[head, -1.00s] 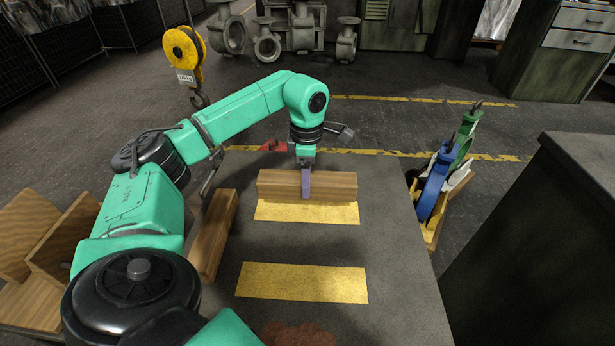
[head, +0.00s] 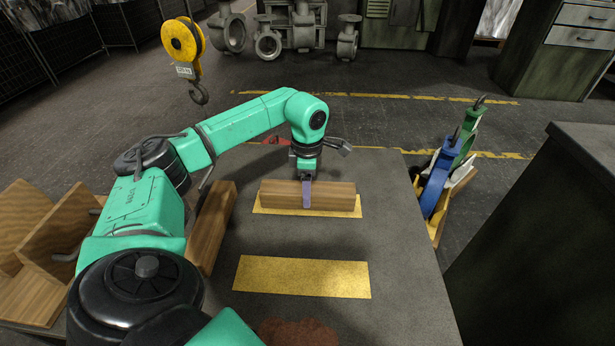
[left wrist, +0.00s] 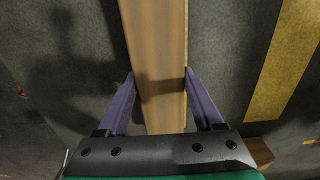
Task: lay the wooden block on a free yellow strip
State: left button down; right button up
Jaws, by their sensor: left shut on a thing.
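My left gripper (head: 307,203) is shut on the wooden block (head: 335,195), a long brown bar lying crosswise over the far yellow strip (head: 262,211). Only the strip's edges show around the block. The block is level and very low over the strip; I cannot tell whether it touches. In the left wrist view, the purple fingers (left wrist: 160,88) flank the block (left wrist: 152,45), with a thin yellow edge along its right side. The near yellow strip (head: 302,277) is bare and also shows in the left wrist view (left wrist: 284,60). My right gripper is out of view.
Another wooden bar (head: 212,228) lies on the grey table (head: 395,240) at the left, by my arm. A wooden holder (head: 40,245) stands farther left. Blue and green valve parts (head: 440,180) stand off the right edge. A yellow hook block (head: 185,50) hangs behind.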

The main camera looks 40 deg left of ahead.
pick_arm(q)
jog(key=shift+f, duration=0.15)
grip_release()
jog(key=shift+r, duration=0.25)
notch_tip(320, 180, up, 14)
jog(key=p, duration=0.2)
jog(key=shift+p, duration=0.35)
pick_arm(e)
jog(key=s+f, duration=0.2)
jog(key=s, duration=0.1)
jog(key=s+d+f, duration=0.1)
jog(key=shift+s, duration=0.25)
